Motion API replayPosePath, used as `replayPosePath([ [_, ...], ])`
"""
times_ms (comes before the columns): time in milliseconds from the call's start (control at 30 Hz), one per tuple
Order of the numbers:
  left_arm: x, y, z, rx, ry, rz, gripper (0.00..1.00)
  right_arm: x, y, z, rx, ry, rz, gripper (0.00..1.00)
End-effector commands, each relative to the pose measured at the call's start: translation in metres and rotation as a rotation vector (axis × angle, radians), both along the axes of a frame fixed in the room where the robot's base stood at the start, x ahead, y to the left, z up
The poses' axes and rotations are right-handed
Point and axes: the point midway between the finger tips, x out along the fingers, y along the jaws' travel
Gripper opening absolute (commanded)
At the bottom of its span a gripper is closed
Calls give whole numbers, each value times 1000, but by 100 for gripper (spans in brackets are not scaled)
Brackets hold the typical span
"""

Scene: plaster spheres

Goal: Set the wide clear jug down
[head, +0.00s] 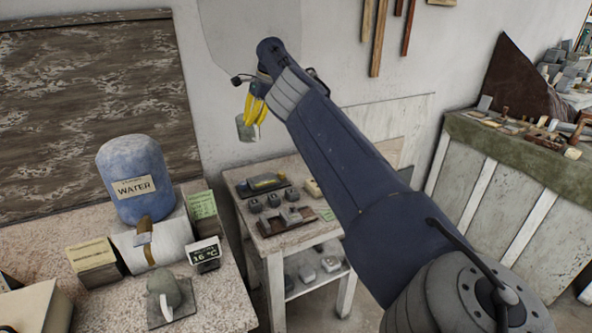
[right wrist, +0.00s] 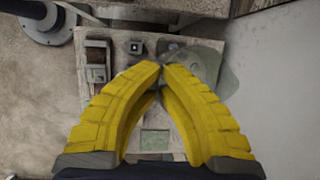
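The wide clear jug (head: 247,128) is a small, greyish see-through vessel hanging in the air just below the yellow fingers of my right gripper (head: 256,108). In the right wrist view my right gripper (right wrist: 162,66) has its fingertips nearly together. The see-through jug (right wrist: 208,62) shows behind and to the right of them. The gripper is shut on the jug, but the exact grip point is hidden by the fingers. In the head view the jug appears against the white wall, above the back of a small table (head: 240,205). My left gripper is not in view.
At the left, a speckled worktop (head: 222,285) carries a blue water jug (head: 135,180), a small display (head: 204,255) and card stacks. A green-topped bench (head: 500,150) stands right.

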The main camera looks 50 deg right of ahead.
Motion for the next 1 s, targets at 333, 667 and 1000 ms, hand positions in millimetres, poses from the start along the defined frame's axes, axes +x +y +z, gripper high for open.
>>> replayPosePath([
  [333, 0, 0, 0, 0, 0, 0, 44, -3, -22, -1, -3, 1, -93, 0],
  [667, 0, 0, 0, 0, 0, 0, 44, -5, -31, -2, -1, -1, -140, 0],
  [1000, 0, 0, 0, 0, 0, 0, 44, -14, -65, -10, -2, -3, -297, 0],
])
